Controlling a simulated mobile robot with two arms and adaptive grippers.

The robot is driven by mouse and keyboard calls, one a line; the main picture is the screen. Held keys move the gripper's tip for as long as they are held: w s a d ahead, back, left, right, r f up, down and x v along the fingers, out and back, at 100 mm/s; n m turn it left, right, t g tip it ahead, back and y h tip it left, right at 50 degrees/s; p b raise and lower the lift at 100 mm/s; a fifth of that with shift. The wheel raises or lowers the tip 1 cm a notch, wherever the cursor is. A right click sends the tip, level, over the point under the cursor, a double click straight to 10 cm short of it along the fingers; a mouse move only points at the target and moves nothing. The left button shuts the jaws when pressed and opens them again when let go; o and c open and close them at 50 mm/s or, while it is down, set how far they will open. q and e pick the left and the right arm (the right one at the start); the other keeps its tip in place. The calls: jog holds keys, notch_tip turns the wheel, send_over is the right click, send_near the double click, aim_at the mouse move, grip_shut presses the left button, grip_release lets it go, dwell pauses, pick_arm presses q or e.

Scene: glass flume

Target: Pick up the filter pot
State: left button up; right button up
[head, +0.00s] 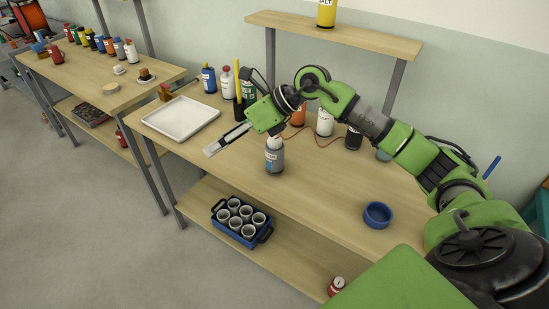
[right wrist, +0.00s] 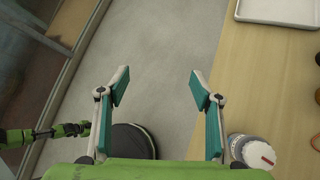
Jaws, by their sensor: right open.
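A grey pot with a white top and a blue-and-white label (head: 275,157) stands upright near the front edge of the workbench; I take it for the filter pot, though I cannot read its label. Its top and label show at the lower right of the right wrist view (right wrist: 248,149). My right gripper (right wrist: 158,85) is open and empty, with bare floor between its fingers. In the head view, this gripper (head: 220,143) is above the bench front, up and left of the pot and apart from it. My left gripper is not in view.
A white tray (head: 157,133) lies left on the bench, with several bottles (head: 227,84) behind. A blue bowl (head: 366,214) stands to the right. A blue crate of cups (head: 219,223) and a red can (head: 336,286) are on the lower shelf. The bench between pot and bowl is clear.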

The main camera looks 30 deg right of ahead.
aim_at(280, 140)
jog(key=s+d+m+g+h, duration=0.15)
jog(key=d+h, duration=0.55)
jog(key=d, duration=1.2)
jog(key=shift+n, duration=0.25)
jog(key=x, duration=0.2)
jog(key=p+x, duration=0.1)
jog(key=x, duration=0.2)
jog(key=s+x, duration=0.1)
jog(key=x, duration=0.1)
jog(key=shift+a+f+p, duration=0.25)
jog(key=shift+f+p, duration=0.05)
jog(key=shift+f, duration=0.05)
jog(key=shift+w+a+f, duration=0.1)
jog(key=shift+w+f, duration=0.1)
jog(key=shift+f, duration=0.35)
jog(key=shift+a+f+p, duration=0.15)
jog(key=shift+f+p, duration=0.1)
jog(key=shift+p, duration=0.15)
jog(key=x, duration=0.1)
jog(key=p+x, duration=0.1)
jog(key=x, duration=0.1)
jog(key=shift+a+f, duration=0.3)
jog(key=shift+w+f+p, duration=0.1)
jog(key=shift+f+p, duration=0.2)
jog(key=shift+f, duration=0.15)
jog(key=c, duration=1.3)
